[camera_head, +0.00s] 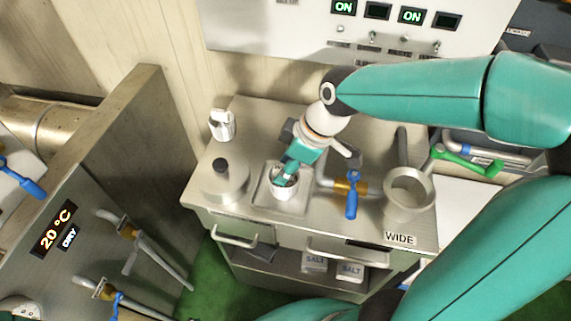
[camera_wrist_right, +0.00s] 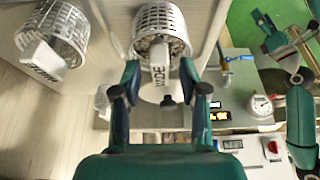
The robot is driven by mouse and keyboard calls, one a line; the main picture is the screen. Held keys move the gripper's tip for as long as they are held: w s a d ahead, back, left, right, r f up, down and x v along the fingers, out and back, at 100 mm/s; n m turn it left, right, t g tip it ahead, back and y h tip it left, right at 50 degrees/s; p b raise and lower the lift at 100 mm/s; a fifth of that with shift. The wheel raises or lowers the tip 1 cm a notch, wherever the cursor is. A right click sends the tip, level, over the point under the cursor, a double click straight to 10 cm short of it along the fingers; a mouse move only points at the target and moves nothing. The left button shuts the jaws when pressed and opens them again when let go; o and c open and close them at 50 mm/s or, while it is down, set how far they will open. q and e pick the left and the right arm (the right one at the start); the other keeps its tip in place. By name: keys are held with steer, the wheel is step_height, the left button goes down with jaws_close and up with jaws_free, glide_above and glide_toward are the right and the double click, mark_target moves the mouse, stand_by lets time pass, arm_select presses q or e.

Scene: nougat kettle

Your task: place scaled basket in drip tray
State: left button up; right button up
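The scaled basket (camera_head: 285,187) is a white perforated cup standing upright on the square drip tray (camera_head: 263,197) on the steel bench. My right gripper (camera_head: 290,168) reaches down at the basket. In the wrist view its fingers (camera_wrist_right: 160,90) stand apart on either side of the handle, with gaps visible. Teal parts at the wrist view's right edge (camera_wrist_right: 277,42) look like my left gripper; its fingers are unclear.
A second white basket (camera_wrist_right: 55,38) shows at the wrist view's left. On the bench are a lidded pot (camera_head: 222,182), a blue-handled valve (camera_head: 351,195) and a round steel funnel (camera_head: 408,192). A white object (camera_head: 222,125) stands at the bench's back left.

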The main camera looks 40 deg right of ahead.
steer(key=v, duration=1.2)
steer(key=shift+p, duration=0.45)
